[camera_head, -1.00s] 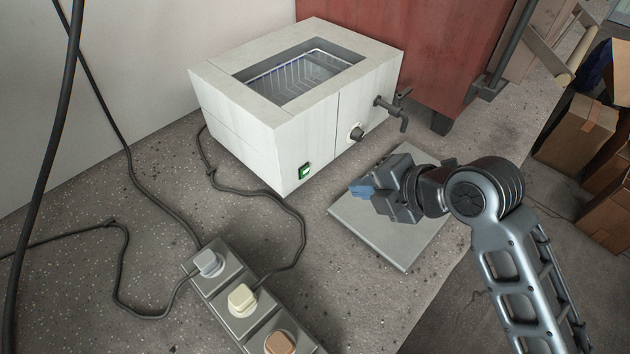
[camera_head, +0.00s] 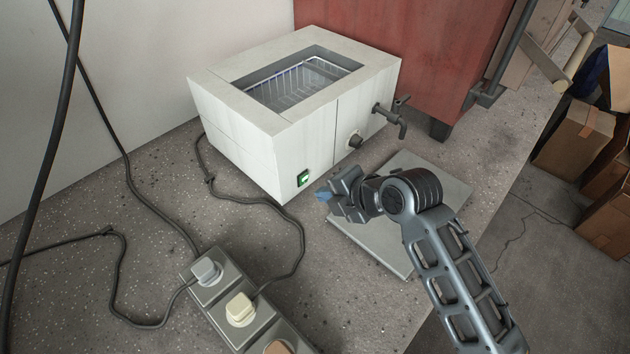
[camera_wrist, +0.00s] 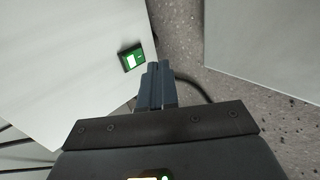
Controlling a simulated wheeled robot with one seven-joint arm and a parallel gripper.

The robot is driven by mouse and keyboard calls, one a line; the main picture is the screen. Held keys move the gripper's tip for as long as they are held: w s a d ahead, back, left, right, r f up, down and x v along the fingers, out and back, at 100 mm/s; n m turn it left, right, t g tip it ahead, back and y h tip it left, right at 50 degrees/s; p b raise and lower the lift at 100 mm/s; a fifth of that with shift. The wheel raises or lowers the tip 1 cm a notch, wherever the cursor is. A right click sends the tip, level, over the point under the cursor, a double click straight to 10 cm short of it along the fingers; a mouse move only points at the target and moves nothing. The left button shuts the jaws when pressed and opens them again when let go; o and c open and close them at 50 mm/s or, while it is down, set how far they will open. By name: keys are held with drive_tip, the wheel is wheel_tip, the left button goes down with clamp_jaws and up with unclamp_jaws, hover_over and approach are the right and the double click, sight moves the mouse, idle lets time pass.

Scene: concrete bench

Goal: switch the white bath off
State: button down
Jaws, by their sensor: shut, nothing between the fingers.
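The white bath (camera_head: 245,127) stands on the bench, a box with an open basin and a wire rack inside. A green lit rocker switch (camera_head: 303,178) sits low on its front face near the left corner; it also shows in the wrist view (camera_wrist: 132,58). My gripper (camera_head: 322,196) is shut and empty, its bluish fingertips just right of and a little below the switch in the head view. In the wrist view the closed fingers (camera_wrist: 154,84) point toward the bath's front, with the switch just left of their tips. A gap seems to remain between them.
A dark knob (camera_head: 356,141) and a tap (camera_head: 390,117) project from the bath's front. A grey slab (camera_head: 440,179) lies under my arm. A power strip (camera_head: 222,288) with several plugs and black cables lies front left. A red cabinet (camera_head: 390,50) stands behind.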

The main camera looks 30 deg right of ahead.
sight(304, 178)
drive_tip(key=shift+w+a+r, duration=0.15)
drive_tip(key=shift+w+a, duration=0.05)
drive_tip(key=shift+w, duration=0.35)
drive_tip(key=shift+w+a+r, duration=0.1)
drive_tip(key=shift+w+a, duration=0.05)
drive_tip(key=shift+w, duration=0.4)
drive_tip(key=shift+w+a+r, duration=0.15)
drive_tip(key=shift+w+a, duration=0.05)
drive_tip(key=shift+w, duration=0.35)
drive_tip(key=shift+w+r+p, duration=0.2)
drive_tip(key=shift+r+p, duration=0.1)
drive_tip(key=shift+p, duration=0.65)
drive_tip(key=shift+f+g, duration=0.25)
drive_tip(key=shift+g, duration=0.05)
drive_tip(key=shift+r, duration=0.1)
drive_tip(key=shift+r+p, duration=0.7)
drive_tip(key=shift+r, duration=0.05)
drive_tip(key=shift+s, duration=0.1)
